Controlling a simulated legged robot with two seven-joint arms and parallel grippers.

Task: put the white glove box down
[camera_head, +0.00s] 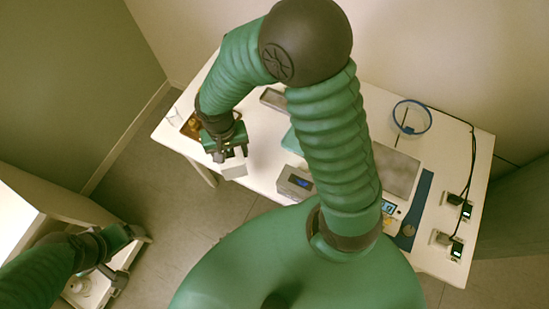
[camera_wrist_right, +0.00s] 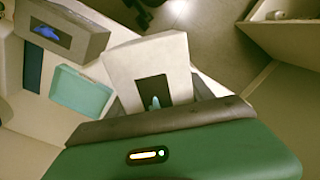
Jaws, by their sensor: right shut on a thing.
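The white glove box (camera_head: 234,168) is in my right gripper (camera_head: 228,153), at the table's front edge on the left side. In the right wrist view the white glove box (camera_wrist_right: 150,62) shows a dark panel with a pale glove picture, and its lower end is hidden by my gripper (camera_wrist_right: 160,118). My right gripper is shut on it. I cannot tell whether the box touches the table (camera_head: 262,160). My left gripper (camera_head: 118,272) is low at the far left, away from the table; its finger opening is unclear.
A grey box with a blue glove picture (camera_head: 296,183) stands near the table's front edge, right of the white box. A teal box (camera_head: 292,141) is behind it, partly hidden by my arm. A blue ring (camera_head: 412,117) and a scale (camera_head: 396,172) are farther right.

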